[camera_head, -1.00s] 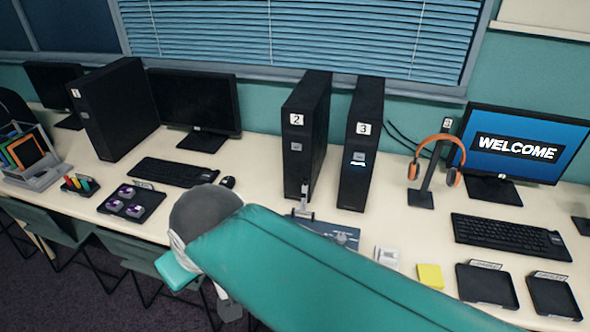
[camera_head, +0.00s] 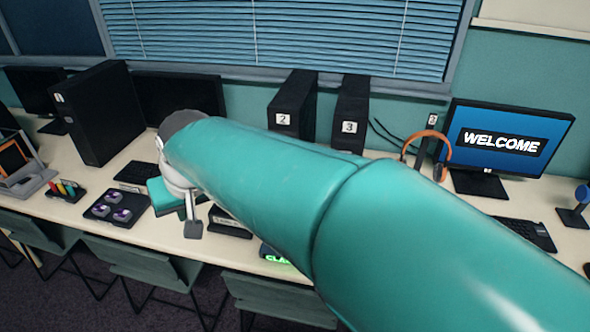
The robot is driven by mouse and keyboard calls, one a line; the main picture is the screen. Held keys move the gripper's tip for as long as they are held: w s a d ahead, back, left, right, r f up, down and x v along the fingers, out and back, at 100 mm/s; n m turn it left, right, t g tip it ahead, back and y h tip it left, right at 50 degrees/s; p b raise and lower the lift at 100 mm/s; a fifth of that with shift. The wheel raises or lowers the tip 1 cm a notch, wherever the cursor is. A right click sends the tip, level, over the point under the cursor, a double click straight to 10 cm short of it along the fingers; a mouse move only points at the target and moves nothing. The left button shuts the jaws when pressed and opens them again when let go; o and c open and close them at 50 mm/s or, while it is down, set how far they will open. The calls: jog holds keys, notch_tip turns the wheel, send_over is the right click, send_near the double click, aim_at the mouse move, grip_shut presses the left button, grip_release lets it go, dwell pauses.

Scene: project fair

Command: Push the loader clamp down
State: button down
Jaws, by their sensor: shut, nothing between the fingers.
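The loader clamp cannot be made out; my teal arm covers the middle of the desk where a small upright lever and a blue board stood in the earlier view. My gripper (camera_head: 193,229) hangs at the end of the arm, above the front part of the desk (camera_head: 125,232), right of the tray with purple items. Its fingers look shut with nothing between them. A dark device with a green lit label (camera_head: 277,257) shows partly below my arm at the desk's front edge.
Black towers marked 2 (camera_head: 290,105) and 3 (camera_head: 349,112) stand behind my arm. A tray with purple items (camera_head: 116,212) lies left of my gripper. A dark labelled box (camera_head: 230,222) is right of it. An orange headset (camera_head: 440,150) and a WELCOME monitor (camera_head: 503,140) stand right.

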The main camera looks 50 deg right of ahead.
jog(key=w+d+f+m+g+h, duration=0.1)
jog(key=w+d+f+m, duration=0.15)
jog(key=d, duration=0.65)
jog(key=w+d+f+m+h, duration=0.1)
jog(key=w+d+m, duration=0.15)
jog(key=d, duration=0.75)
jog(key=w+d+f+m+g, duration=0.1)
jog(key=w+d+f+m, duration=0.15)
jog(key=d, duration=0.65)
jog(key=s+d+f+m+g, duration=0.1)
jog(key=d+m, duration=0.1)
jog(key=d, duration=0.4)
jog(key=s+d+f+m+g+h, duration=0.1)
jog(key=d+f, duration=0.1)
jog(key=d, duration=0.5)
jog(key=shift+s+d+f+m+h, duration=0.2)
jog(key=shift+s+d+m+h, duration=0.05)
jog(key=shift+m+h, duration=0.1)
notch_tip(320, 180, down, 10)
jog(key=shift+a+r, duration=0.25)
jog(key=shift+s+a, duration=0.1)
jog(key=shift+a, duration=0.05)
